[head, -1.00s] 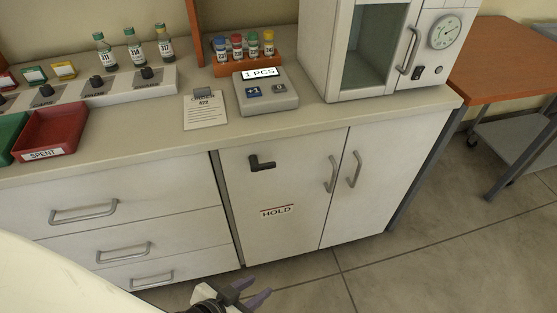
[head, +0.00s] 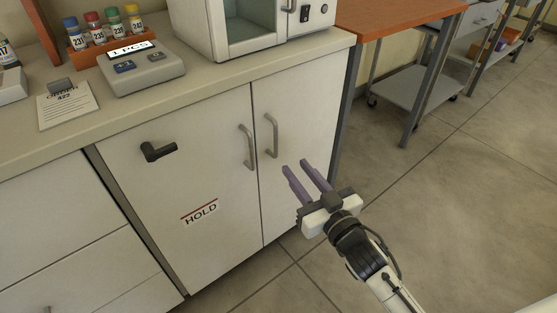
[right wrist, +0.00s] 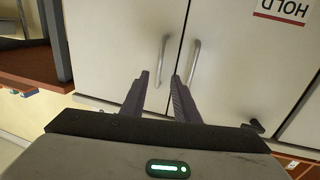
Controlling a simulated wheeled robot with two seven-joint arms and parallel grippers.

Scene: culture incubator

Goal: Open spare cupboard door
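The cupboard has two closed white doors. The left door (head: 190,250) carries a HOLD label (head: 201,212), a black lever (head: 158,151) and a vertical bar handle (head: 248,147). The plain right door (head: 290,100) has its own bar handle (head: 271,136). No label reading "spare" is visible. My right gripper (head: 296,166) is open and empty, in front of the right door and a little below its handle. In the right wrist view the fingers (right wrist: 160,78) point at the doors, with the plain door's handle (right wrist: 162,60) lined up between them, apparently not touching. My left gripper is out of view.
The counter (head: 120,118) above holds a counting device (head: 143,72), a rack of capped vials (head: 105,52), a paper card (head: 66,106) and a white incubator (head: 195,32). Drawers stand left of the doors. An orange-topped table (head: 395,14) is at right. The floor in front is clear.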

